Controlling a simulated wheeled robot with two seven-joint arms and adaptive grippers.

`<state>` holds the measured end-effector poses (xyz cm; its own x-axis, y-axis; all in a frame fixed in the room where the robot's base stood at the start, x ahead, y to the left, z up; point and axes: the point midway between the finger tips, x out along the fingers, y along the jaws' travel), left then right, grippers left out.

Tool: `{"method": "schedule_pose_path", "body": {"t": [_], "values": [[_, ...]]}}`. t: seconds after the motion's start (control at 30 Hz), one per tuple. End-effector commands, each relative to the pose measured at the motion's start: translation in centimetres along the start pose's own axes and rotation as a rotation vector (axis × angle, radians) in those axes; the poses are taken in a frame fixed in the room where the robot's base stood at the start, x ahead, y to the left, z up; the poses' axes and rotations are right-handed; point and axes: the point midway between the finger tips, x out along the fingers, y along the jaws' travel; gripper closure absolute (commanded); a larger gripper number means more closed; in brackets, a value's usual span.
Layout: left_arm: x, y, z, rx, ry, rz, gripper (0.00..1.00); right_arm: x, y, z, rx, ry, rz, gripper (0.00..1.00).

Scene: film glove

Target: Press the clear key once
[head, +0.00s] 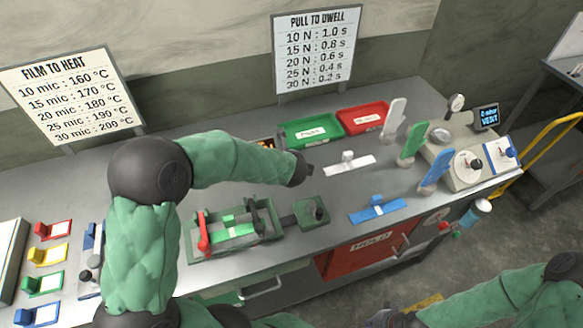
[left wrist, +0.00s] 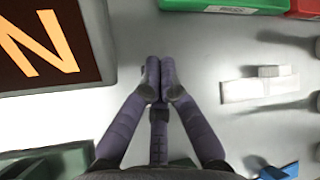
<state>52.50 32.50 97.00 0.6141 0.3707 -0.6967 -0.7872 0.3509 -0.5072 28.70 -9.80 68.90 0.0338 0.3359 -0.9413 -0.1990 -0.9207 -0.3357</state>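My left gripper (head: 304,170) is over the middle of the bench, in front of the green tray. In the left wrist view its fingers (left wrist: 158,75) are together and empty, above bare grey bench top. A dark panel (left wrist: 45,45) with a large orange letter N is close to their left. In the head view a small strip of an orange-lettered display (head: 265,143) shows behind my left forearm, which hides the rest. No key marked clear can be made out in either view. My right arm comes in at the bottom right; a grey part (head: 385,318) at its end is cut off.
A green tray (head: 312,132) and red tray (head: 363,118) stand at the back. White (head: 350,163) and blue (head: 378,209) pieces lie ahead. A green fixture (head: 233,230) with a red lever is in front. A machine (head: 470,155) with a blue screen stands right.

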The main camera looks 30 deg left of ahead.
Motion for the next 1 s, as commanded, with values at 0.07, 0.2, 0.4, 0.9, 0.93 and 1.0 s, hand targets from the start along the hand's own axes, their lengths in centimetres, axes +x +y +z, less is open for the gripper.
{"method": "schedule_pose_path", "body": {"t": [0.07, 0.2, 0.4, 0.9, 0.93, 1.0], "values": [[0.2, 0.1, -0.1, 0.0, 0.0, 0.0, 1.0, 0.3, 0.1, 0.0, 0.0, 0.0, 0.0, 1.0], [0.5, 0.3, -0.3, 0.0, 0.0, -0.001, 1.0, 0.9, 0.3, 0.0, 0.0, 0.0, 0.0, 1.0], [0.6, 0.4, -0.4, -0.001, 0.0, 0.0, 1.0, 1.2, 0.4, 0.0, 0.0, 0.0, 0.0, 1.0], [0.6, 0.5, -0.5, 0.0, 0.0, 0.0, 1.0, 1.3, 0.5, -0.1, 0.0, 0.0, 0.0, 1.0], [0.7, 0.5, -0.5, 0.0, 0.0, 0.0, 1.0, 1.3, 0.5, -0.1, 0.0, 0.0, 0.0, 1.0], [0.7, 0.5, -0.5, 0.0, 0.0, 0.0, 1.0, 1.4, 0.5, -0.1, 0.0, 0.0, 0.0, 1.0]]}}
